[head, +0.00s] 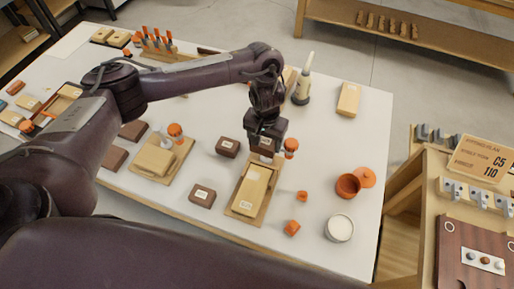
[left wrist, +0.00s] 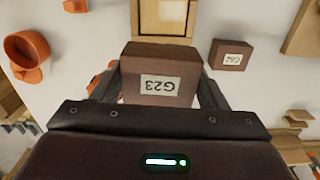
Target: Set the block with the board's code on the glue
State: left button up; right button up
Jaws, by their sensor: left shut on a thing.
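My left gripper (head: 264,148) is shut on a dark brown block (left wrist: 158,72). In the left wrist view its white label appears upside down and seems to read G23. The gripper is over the far end of a tan board (head: 236,213) bearing a pale wooden piece (head: 253,185) with a white label, too small to read. In the left wrist view the board (left wrist: 135,25) lies just beyond the held block; I cannot tell whether they touch. No glue can be made out for sure. Two other labelled dark blocks (head: 228,148) (head: 202,194) lie left of the board. My right gripper is not seen.
A similar board (head: 184,160) lies further left. An orange cup (head: 347,186), a white round tub (head: 339,228) and small orange pieces (head: 292,229) lie to the right. A pale bottle (head: 303,82) stands behind. A sign (head: 481,160) reads C5 and 110.

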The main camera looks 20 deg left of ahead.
pick_arm(q)
jog(key=shift+n, duration=0.3)
jog(key=s+f, duration=0.1)
jog(key=s+f+p, duration=0.1)
jog(key=f, duration=0.1)
jog(key=s+f, duration=0.1)
jog(key=f, duration=0.1)
jog(key=shift+s+a+f, duration=0.1)
jog(key=shift+s+a, duration=0.15)
jog(key=shift+f, duration=0.3)
notch_tip(320, 180, down, 4)
jog(key=b, duration=0.5)
jog(key=shift+b, duration=0.4)
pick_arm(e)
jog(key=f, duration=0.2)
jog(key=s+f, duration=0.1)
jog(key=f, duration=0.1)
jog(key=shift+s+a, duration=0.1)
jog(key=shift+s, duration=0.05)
pick_arm(q)
jog(key=shift+p, duration=0.35)
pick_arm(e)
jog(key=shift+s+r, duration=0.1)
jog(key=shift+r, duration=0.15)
pick_arm(q)
jog(key=shift+p, duration=0.85)
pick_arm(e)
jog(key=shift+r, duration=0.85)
